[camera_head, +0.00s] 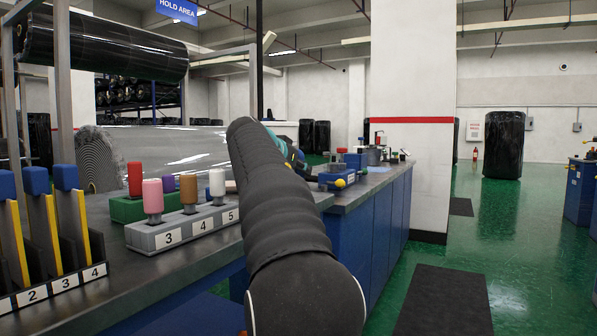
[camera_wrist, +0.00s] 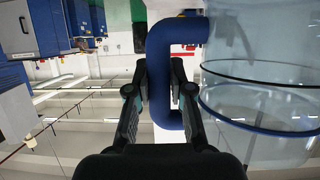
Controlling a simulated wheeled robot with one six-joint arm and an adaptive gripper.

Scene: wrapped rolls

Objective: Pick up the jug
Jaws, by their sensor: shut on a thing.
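The jug (camera_wrist: 265,115) is a clear, see-through vessel with blue bands and fills the right side of the wrist view. Its thick blue handle (camera_wrist: 158,48) bends out to the left of the body. My gripper (camera_wrist: 160,85) has one finger on each side of the handle's upright bar and is shut on it. The lower part of the handle passes behind the right finger. In the head view my dark arm covers most of my gripper, and I cannot make out the jug there.
A grey numbered rack (camera_head: 185,230) with coloured pegs stands on the dark counter left of my arm. A second rack (camera_head: 50,280) with blue-topped holders is at the near left. A large wrapped roll (camera_head: 105,45) hangs above. The green floor at right is open around a dark mat (camera_head: 440,300).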

